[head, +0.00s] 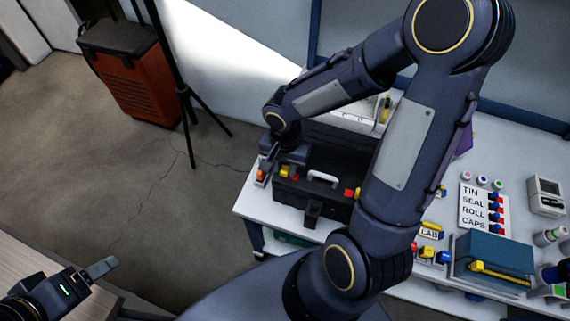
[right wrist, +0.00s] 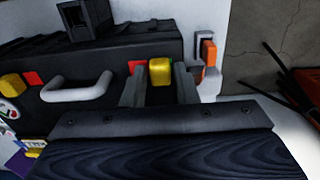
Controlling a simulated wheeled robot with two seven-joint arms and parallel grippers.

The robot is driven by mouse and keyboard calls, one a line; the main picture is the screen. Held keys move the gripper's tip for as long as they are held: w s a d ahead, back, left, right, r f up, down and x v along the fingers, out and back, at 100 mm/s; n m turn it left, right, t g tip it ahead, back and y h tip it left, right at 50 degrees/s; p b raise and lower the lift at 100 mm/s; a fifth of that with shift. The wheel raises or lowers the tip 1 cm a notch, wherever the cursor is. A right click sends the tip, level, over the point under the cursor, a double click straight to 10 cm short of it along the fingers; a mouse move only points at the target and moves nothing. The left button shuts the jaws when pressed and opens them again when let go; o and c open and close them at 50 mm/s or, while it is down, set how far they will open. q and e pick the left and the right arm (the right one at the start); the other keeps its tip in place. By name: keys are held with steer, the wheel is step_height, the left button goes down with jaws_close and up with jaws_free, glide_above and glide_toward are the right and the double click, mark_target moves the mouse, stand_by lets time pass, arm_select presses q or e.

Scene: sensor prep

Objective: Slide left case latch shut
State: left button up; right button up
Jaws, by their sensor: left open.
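The black case (head: 325,170) stands on the white table with its white handle (head: 322,177) facing front; it also shows in the right wrist view (right wrist: 60,65). Its left latch has a yellow tab (right wrist: 160,71) beside a red patch (right wrist: 136,66). My right gripper (right wrist: 160,80) has its fingers on either side of this yellow tab, very close; whether they press on it I cannot tell. In the head view the right gripper is at the case's left end, partly hidden by my arm. My left gripper (head: 100,272) is open and empty at lower left, far from the case.
An orange-and-grey item (right wrist: 209,62) stands close beside the case's left end. A teal box (head: 493,258), a label board (head: 483,207) and small coloured parts occupy the table's right side. A tripod and red case (head: 135,85) stand on the floor behind.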

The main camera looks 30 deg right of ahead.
jaws_close()
steer(key=shift+s+d+b, duration=0.35)
steer(key=shift+s+d, duration=0.5)
steer(key=shift+s, duration=0.1)
steer(key=shift+o, duration=2)
jaws_free()
steer(key=shift+s, duration=0.1)
